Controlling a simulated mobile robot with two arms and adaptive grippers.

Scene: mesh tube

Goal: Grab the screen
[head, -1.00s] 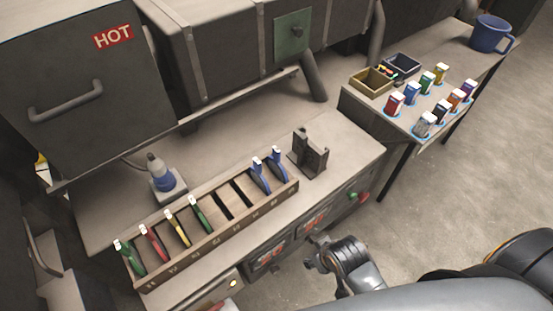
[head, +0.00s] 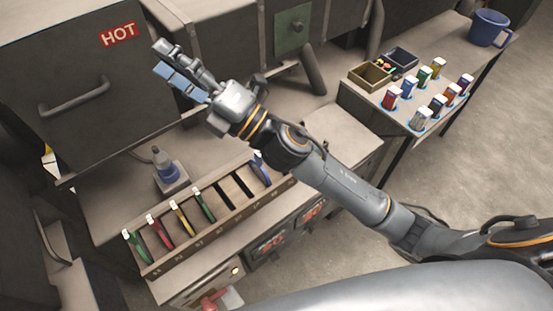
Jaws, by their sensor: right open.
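My right gripper (head: 160,57) is open, its two fingers apart and pointing left, over the bench in front of the door marked HOT. One finger shows a blue face; nothing is clearly held. Below, a wooden rack (head: 228,218) holds several slim handled tools with white tags: a green one (head: 135,246), a red one (head: 160,236), a yellow one (head: 184,222), another green one (head: 205,206) and a blue one (head: 260,170). I cannot tell which thing is the screen. My right arm hides part of the bench and the rack's right end. My left gripper is not in view.
A grey and blue bottle (head: 163,163) stands behind the rack. The HOT door (head: 70,90) rises at the left. A side table (head: 388,110) holds small bins, several coloured vials and a blue mug (head: 488,28). Floor at right is clear.

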